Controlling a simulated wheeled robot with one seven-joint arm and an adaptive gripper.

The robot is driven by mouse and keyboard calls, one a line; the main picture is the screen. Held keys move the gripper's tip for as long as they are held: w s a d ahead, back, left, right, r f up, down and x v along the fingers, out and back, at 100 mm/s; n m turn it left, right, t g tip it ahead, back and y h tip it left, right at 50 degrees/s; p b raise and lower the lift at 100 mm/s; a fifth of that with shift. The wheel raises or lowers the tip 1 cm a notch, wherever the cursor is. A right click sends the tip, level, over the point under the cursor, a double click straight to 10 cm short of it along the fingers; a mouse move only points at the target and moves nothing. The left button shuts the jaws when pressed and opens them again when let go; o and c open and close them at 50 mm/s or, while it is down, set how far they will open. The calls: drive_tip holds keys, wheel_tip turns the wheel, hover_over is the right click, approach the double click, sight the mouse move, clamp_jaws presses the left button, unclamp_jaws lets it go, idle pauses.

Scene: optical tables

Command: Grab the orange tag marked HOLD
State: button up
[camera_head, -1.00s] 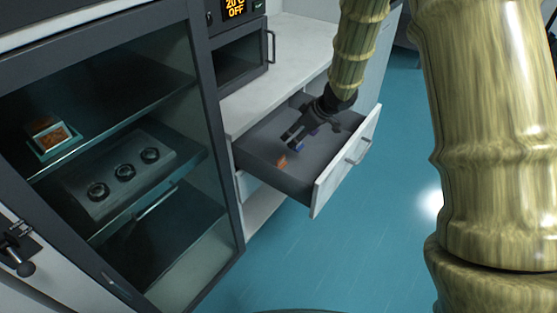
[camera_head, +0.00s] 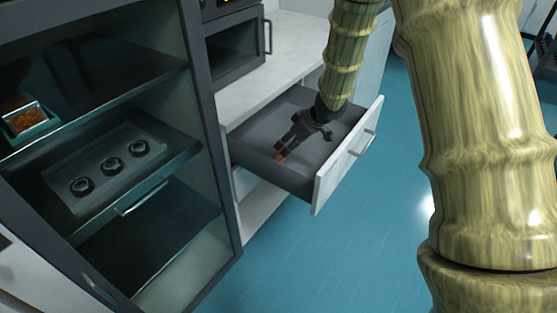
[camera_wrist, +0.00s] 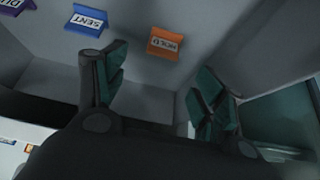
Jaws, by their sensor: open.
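The orange tag marked HOLD (camera_wrist: 165,43) lies in the open drawer (camera_head: 297,181). In the wrist view it is ahead of my gripper (camera_wrist: 157,82), roughly between the lines of the two fingers and apart from them. My gripper is open with nothing between its fingers. In the head view my gripper (camera_head: 287,148) is over the drawer floor, and a small orange bit of the tag (camera_head: 281,158) shows at the fingertips. A blue tag marked SENT (camera_wrist: 86,22) lies left of the orange one in the wrist view, near the left finger.
A purple tag (camera_wrist: 16,6), its text cut off, is at the wrist view's upper left corner. Drawer walls surround the gripper, with the white drawer front (camera_head: 347,155) to the right. A glass-sided cabinet (camera_head: 217,150) stands left of the drawer. A white counter (camera_head: 285,55) lies behind.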

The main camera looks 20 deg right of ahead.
sight(279, 156)
drive_tip(key=b+x, duration=0.1)
drive_tip(key=x, duration=0.7)
drive_tip(key=shift+s+f+b, duration=0.1)
drive_tip(key=shift+f+b, duration=0.2)
drive_tip(key=shift+b, duration=0.1)
drive_tip(key=c, duration=0.9)
